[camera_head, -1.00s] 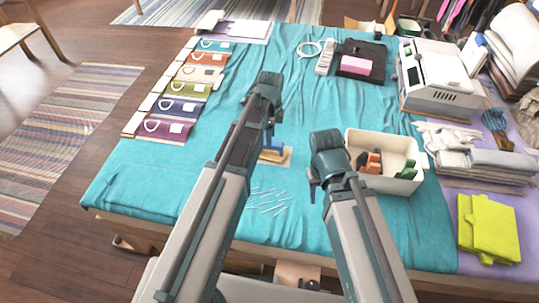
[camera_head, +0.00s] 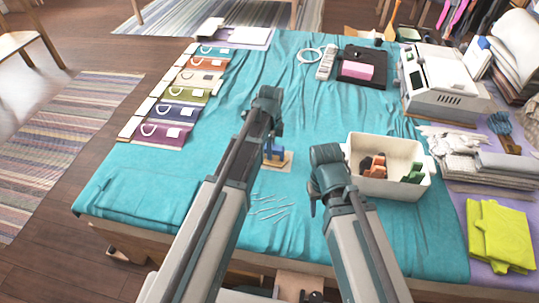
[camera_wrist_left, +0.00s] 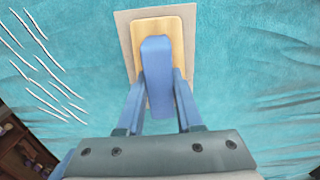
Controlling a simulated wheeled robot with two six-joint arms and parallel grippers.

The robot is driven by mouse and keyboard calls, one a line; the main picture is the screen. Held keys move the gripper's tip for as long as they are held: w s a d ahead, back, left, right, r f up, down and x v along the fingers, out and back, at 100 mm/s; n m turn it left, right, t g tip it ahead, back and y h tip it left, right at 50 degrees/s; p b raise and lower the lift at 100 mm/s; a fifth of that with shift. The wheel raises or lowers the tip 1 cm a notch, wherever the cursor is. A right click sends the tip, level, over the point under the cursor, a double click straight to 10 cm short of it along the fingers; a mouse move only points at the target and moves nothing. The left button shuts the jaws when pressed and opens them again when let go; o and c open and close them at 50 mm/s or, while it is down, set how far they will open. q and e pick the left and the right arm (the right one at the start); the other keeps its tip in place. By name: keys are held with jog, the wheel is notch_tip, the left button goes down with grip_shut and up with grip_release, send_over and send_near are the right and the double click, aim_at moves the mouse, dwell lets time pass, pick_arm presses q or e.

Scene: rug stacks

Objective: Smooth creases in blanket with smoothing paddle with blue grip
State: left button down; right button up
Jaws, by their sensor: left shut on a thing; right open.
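The teal blanket (camera_head: 300,110) covers the table. White crease lines (camera_head: 268,207) lie on it near the front middle, and they show at the upper left in the left wrist view (camera_wrist_left: 45,75). The smoothing paddle has a wooden, pale flat base (camera_head: 285,160) and a blue grip (camera_wrist_left: 157,75). My left gripper (camera_head: 273,150) is shut on the blue grip. The paddle is behind the crease lines in the head view. I cannot tell whether its base touches the blanket. My right gripper (camera_head: 313,203) is open, to the right of the crease lines, largely hidden by its arm.
A white bin (camera_head: 420,188) with orange, dark and green items stands right of my right arm. Coloured folded pieces (camera_head: 185,110) line the left edge. A white machine (camera_head: 440,75), grey cloths (camera_head: 490,165) and yellow-green cloth (camera_head: 498,235) are at right. The front left blanket is clear.

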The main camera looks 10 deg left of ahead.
pick_arm(q)
jog(key=shift+r, duration=0.1)
pick_arm(e)
jog(key=shift+r, duration=0.1)
pick_arm(q)
jog(key=shift+r+p, duration=1.65)
jog(key=shift+p, duration=0.1)
pick_arm(e)
jog(key=shift+r, duration=1.7)
jog(key=shift+f, duration=0.1)
